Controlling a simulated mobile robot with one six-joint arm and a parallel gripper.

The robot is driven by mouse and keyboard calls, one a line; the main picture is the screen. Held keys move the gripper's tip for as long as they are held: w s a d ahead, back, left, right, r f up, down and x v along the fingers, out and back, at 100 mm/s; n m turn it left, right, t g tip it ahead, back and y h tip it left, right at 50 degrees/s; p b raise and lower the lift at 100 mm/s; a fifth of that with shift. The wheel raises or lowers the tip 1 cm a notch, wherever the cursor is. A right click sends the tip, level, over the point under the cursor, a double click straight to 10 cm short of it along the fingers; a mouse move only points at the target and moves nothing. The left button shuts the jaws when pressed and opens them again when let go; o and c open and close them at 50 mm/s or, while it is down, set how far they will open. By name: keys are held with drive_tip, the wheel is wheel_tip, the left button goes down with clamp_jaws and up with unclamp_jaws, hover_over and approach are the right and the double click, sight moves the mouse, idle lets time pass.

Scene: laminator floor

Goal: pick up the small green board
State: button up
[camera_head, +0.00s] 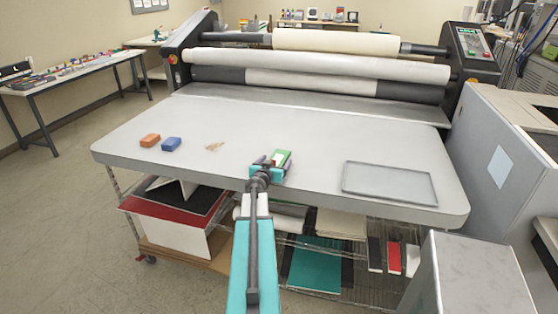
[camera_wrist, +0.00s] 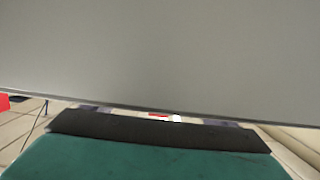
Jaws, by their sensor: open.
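The small green board (camera_head: 284,155) is on the grey table in the head view, a little right of the table's middle. It has a green top with a pale side. My gripper (camera_head: 270,163) is open, at the near end of the board. It hides part of that end, and I cannot tell whether the fingers touch the board or straddle it. The wrist view does not clearly show the board or the fingertips; a green surface with a dark strip fills its lower part, and I cannot tell what it is.
An orange block (camera_head: 150,140), a blue block (camera_head: 171,144) and a small tan piece (camera_head: 215,147) lie to the left. A shallow grey tray (camera_head: 389,194) lies right on the table (camera_head: 240,118). The roller machine (camera_head: 320,66) stands behind. Shelves below hold boards.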

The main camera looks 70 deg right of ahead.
drive_tip(key=c, duration=1.2)
drive_tip(key=shift+r, duration=0.1)
wheel_tip(320, 180, up, 10)
idle(0.3)
idle(0.5)
